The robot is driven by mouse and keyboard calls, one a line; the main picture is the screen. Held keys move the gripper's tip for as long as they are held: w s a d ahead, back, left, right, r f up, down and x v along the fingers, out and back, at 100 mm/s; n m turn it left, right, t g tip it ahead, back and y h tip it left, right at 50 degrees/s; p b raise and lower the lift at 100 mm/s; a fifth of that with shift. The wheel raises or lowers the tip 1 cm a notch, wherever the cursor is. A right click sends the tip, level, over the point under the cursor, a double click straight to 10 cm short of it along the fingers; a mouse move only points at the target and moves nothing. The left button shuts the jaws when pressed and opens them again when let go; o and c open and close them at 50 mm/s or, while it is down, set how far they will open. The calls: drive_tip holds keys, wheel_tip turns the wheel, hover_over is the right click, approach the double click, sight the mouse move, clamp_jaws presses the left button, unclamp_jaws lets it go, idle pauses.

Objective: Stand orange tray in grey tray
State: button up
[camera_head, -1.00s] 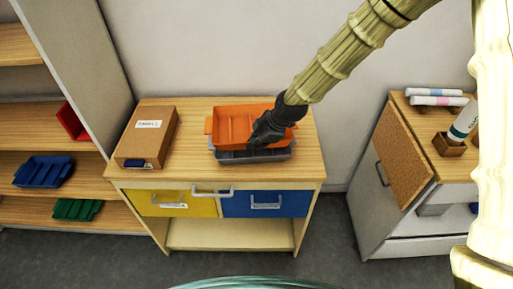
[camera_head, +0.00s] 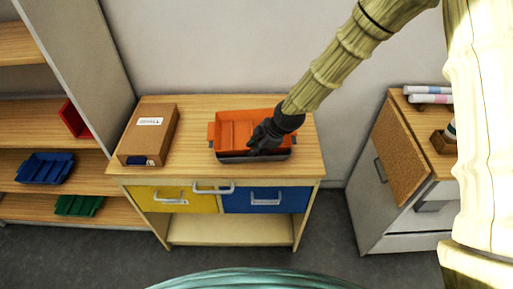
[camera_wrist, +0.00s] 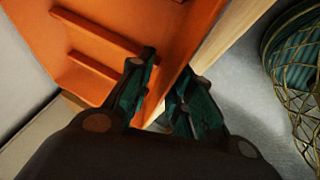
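The orange tray (camera_head: 237,132) sits level, low over the grey tray (camera_head: 238,159) on the wooden cabinet top. Only a thin dark strip of the grey tray shows below the orange tray's front edge. Whether the orange tray fully rests in it cannot be told. My gripper (camera_head: 262,142) is at the orange tray's front right. In the wrist view, the fingers of my gripper (camera_wrist: 163,90) stand on either side of the orange tray's wall (camera_wrist: 110,35) and are closed on it. The grey tray is not clearly seen there.
A brown cardboard box (camera_head: 148,135) lies left on the cabinet top (camera_head: 190,165). Yellow and blue drawers (camera_head: 265,201) are below. A shelf with blue (camera_head: 45,168), green (camera_head: 78,205) and red trays (camera_head: 75,119) stands left. A cabinet with a corkboard (camera_head: 402,150) stands right.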

drive_tip(key=shift+s+d, duration=0.1)
idle(0.5)
drive_tip(key=b+v, duration=0.3)
drive_tip(key=v, duration=0.9)
drive_tip(key=s+d+f+m+g+h, duration=0.1)
drive_tip(key=s+d+f+m, duration=0.2)
drive_tip(key=s+f+m, duration=0.55)
drive_tip(key=s+d+f+m+g, duration=0.1)
drive_tip(key=s+d+f+m, duration=0.15)
drive_tip(key=s+f, duration=0.75)
drive_tip(key=s+d+f+m+h, duration=0.3)
drive_tip(key=s+d+f+m, duration=0.6)
drive_tip(key=s+f, duration=0.7)
drive_tip(key=s+d, duration=0.1)
drive_tip(key=d, duration=0.2)
drive_tip(key=shift+s+d+g+h, duration=0.2)
drive_tip(key=shift+s+g+h, duration=0.2)
drive_tip(key=shift+f, duration=0.15)
